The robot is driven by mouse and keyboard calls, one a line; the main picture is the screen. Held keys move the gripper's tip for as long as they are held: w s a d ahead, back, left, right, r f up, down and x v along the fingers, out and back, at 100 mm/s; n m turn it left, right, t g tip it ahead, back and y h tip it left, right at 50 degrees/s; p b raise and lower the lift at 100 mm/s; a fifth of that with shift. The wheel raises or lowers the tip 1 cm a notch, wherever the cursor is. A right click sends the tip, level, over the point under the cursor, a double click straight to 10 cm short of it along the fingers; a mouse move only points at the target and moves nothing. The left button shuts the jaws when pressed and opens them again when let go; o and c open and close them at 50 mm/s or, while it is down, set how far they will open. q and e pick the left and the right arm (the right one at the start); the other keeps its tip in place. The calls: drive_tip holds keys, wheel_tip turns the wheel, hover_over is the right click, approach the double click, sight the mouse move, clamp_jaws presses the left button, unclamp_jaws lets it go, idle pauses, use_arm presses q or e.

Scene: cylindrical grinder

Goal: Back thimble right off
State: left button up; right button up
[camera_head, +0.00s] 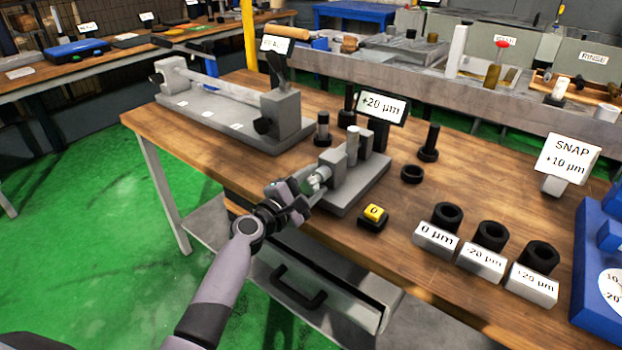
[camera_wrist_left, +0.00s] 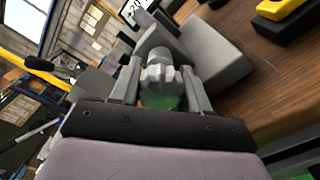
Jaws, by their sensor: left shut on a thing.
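The thimble (camera_wrist_left: 162,80) is a light grey faceted knob at the near end of a grey gauge block (camera_head: 352,180) on the bench; in the head view it shows as a small pale piece (camera_head: 318,180). My left gripper (camera_head: 308,190) reaches in from the left and is shut on the thimble. In the left wrist view my left gripper's fingers (camera_wrist_left: 160,92) stand on both sides of it. A display reading +20 µm (camera_head: 382,107) stands behind the gauge. My right gripper is not in view.
A small black block with a yellow 0 button (camera_head: 374,213) sits right of the gauge. Black rings on labelled blocks (camera_head: 484,262) line the front right. A long grey fixture (camera_head: 228,115) stands behind left. Bare wood (camera_head: 405,230) lies between the button and the ring blocks.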

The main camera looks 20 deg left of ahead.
use_arm(q)
drive_tip(key=n+p, duration=0.1)
drive_tip(key=n, duration=0.3)
drive_tip(key=shift+n+p, duration=0.4)
idle(0.4)
drive_tip(key=o, duration=1.1)
drive_tip(key=shift+c, duration=0.2)
drive_tip(key=shift+s, duration=0.1)
